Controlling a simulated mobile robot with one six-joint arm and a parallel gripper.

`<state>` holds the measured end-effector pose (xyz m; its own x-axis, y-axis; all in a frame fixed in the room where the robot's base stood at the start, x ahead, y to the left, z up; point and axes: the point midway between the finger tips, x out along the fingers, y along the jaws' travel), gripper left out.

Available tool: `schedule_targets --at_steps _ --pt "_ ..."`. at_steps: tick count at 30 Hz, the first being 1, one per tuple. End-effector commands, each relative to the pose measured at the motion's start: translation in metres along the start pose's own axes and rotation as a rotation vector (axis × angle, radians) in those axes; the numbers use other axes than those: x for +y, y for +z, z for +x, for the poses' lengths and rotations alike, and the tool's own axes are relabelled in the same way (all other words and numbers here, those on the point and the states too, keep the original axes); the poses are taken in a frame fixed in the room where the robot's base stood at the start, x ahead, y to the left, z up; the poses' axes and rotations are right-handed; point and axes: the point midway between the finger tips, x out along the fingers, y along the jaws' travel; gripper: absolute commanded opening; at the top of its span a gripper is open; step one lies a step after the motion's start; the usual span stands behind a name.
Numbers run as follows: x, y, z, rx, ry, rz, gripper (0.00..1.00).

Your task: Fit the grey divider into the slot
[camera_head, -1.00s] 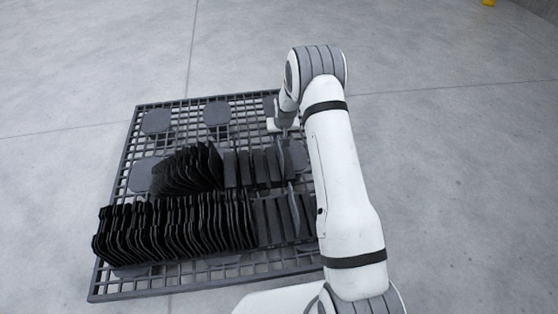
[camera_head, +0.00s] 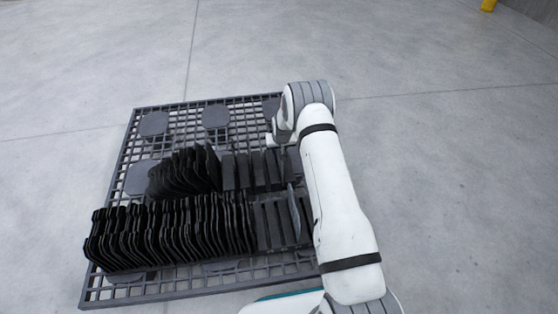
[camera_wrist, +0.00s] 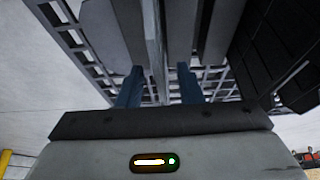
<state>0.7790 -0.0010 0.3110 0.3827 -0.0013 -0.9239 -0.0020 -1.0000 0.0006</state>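The grey divider (camera_head: 293,210) is a thin plate standing on edge at the right end of the front row in the head view. Its lower edge is hard to see, so I cannot tell how deep it sits in a slot. In the wrist view a thin light-grey plate (camera_wrist: 154,40) stands between the two blue fingers of my gripper (camera_wrist: 160,75). The fingers are apart, with a gap showing on each side of the plate. Dark grey slot blocks (camera_head: 270,222) lie left of the divider. My arm hides the gripper in the head view.
A dark grid pallet (camera_head: 160,299) carries the rows. Many black plates (camera_head: 170,230) stand packed in the front row, with a shorter black stack (camera_head: 186,170) behind. More slot blocks (camera_head: 247,171) stand right of that stack. The floor around is clear.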

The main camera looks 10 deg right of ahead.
Motion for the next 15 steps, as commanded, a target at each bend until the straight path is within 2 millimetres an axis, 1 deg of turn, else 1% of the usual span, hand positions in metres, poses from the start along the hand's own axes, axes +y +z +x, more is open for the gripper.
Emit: schedule_targets --at_steps 15 --pt "-0.0013 0.0016 0.0033 0.0 -0.001 -0.002 0.33"
